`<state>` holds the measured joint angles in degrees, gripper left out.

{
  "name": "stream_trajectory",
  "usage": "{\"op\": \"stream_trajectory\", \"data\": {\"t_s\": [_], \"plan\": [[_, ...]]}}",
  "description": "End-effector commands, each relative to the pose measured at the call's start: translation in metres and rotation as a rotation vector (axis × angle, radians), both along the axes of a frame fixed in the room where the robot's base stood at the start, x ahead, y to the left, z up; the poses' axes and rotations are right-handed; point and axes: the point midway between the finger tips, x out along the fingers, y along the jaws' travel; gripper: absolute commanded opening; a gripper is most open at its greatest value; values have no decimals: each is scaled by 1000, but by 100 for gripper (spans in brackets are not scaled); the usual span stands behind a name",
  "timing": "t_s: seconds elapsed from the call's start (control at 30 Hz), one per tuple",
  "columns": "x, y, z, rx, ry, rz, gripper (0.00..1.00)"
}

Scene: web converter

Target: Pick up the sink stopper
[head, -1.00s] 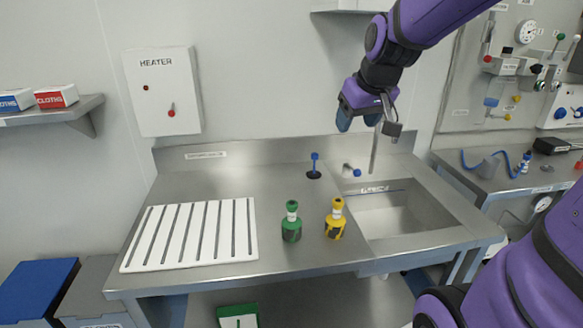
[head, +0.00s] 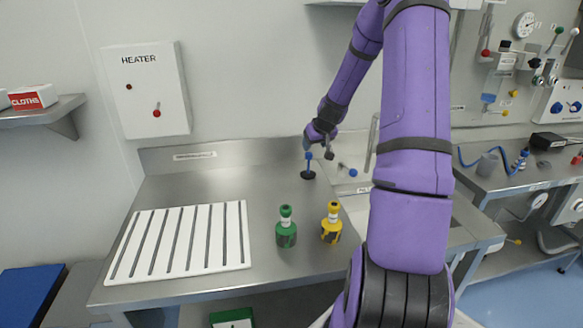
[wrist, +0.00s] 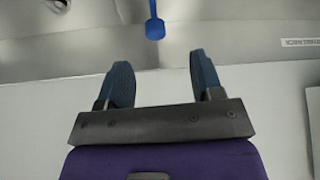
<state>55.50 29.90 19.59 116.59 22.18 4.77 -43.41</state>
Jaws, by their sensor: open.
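The sink stopper (head: 308,174) is a black disc with an upright blue handle. It stands on the steel counter (head: 220,185) near the back, left of the sink. In the wrist view, the rounded blue handle (wrist: 155,27) shows at the top centre, beyond the fingertips and in line with the gap between them. My gripper (head: 311,141) is close to the top of the handle in the head view. In the wrist view, my gripper (wrist: 163,72) has its two blue fingers apart with nothing between them. The black disc is not clear in the wrist view.
A tap (head: 373,145) stands right of the stopper. My arm hides much of the sink. Green (head: 286,232) and yellow (head: 331,225) bottles stand in front, and a white slatted rack (head: 180,240) lies left. The back wall is close behind.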

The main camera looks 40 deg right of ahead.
Motion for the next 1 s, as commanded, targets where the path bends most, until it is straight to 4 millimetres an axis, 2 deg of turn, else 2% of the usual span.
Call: {"op": "stream_trajectory", "data": {"t_s": [0.17, 0.5, 0.77, 1.0], "plan": [[-1, -14, -15, 1, -5, -19, 60], [22, -22, -51, 1, -4, -19, 60], [31, -26, -65, 1, -3, -18, 60], [50, -36, -90, 2, -3, -17, 60]]}}
